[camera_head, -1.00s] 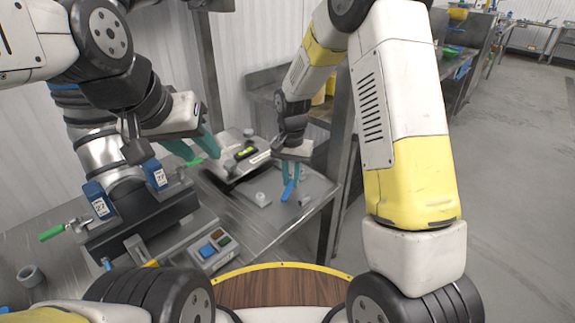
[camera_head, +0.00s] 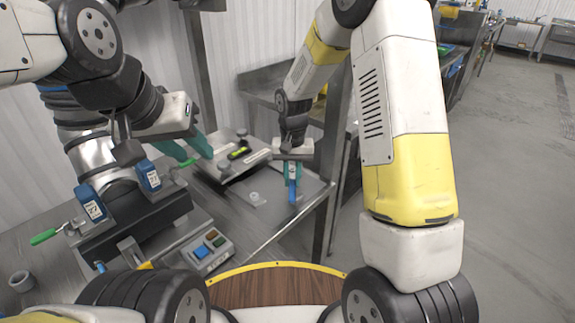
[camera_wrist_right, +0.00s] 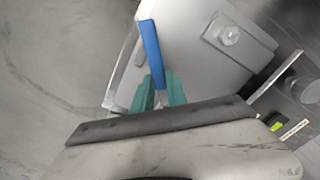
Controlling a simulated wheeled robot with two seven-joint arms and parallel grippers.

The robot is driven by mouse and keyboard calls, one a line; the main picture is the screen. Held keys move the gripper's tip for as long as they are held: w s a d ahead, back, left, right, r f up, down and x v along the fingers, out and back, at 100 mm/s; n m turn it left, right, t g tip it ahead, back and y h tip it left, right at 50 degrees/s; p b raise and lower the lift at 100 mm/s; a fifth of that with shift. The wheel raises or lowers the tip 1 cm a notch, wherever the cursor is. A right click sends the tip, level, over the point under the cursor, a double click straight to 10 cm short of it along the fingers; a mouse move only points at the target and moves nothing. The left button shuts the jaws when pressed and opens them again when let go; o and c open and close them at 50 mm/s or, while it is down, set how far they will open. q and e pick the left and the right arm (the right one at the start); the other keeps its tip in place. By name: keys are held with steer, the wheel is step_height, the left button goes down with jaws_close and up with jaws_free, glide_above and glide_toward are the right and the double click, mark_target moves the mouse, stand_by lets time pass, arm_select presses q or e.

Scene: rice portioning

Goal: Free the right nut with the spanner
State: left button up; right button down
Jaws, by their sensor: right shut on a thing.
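My right gripper (camera_head: 292,172) is shut on a blue bar-shaped tool (camera_head: 292,192), which I take to be the spanner. In the right wrist view the tool (camera_wrist_right: 150,48) sticks out from between the teal fingers (camera_wrist_right: 160,92); its jaw end cannot be made out. A pale nut (camera_head: 254,196) sits on a small square plate on the bench, left of the tool and apart from it. It also shows in the right wrist view (camera_wrist_right: 229,35), right of the tool. I cannot tell whether it is the right nut. My left gripper (camera_head: 193,150) is open and empty.
A metal fixture with a green level (camera_head: 239,153) and grey knobs (camera_head: 241,132) stands behind the nut. A vise-like device with blue blocks (camera_head: 150,175) and a button box (camera_head: 208,249) is at left. A bench post (camera_head: 335,150) stands right of my right gripper.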

steer(key=shift+d, duration=0.15)
steer(key=shift+d+n, duration=0.7)
steer(key=shift+n, duration=0.2)
steer(key=shift+d+n, duration=0.45)
steer(key=shift+n, duration=0.05)
steer(key=shift+w+d+n, duration=0.1)
steer(key=shift+d+n, duration=0.15)
steer(key=shift+n, duration=0.15)
steer(key=shift+w+d+n, duration=0.2)
steer(key=shift+d+n, duration=0.45)
steer(key=shift+n, duration=0.25)
steer(key=shift+s+a+m, duration=0.15)
steer(key=shift+a+m, duration=0.65)
steer(key=shift+m, duration=0.2)
steer(key=shift+s+a+m, duration=0.15)
steer(key=shift+a+m, duration=0.6)
steer(key=shift+m, duration=0.25)
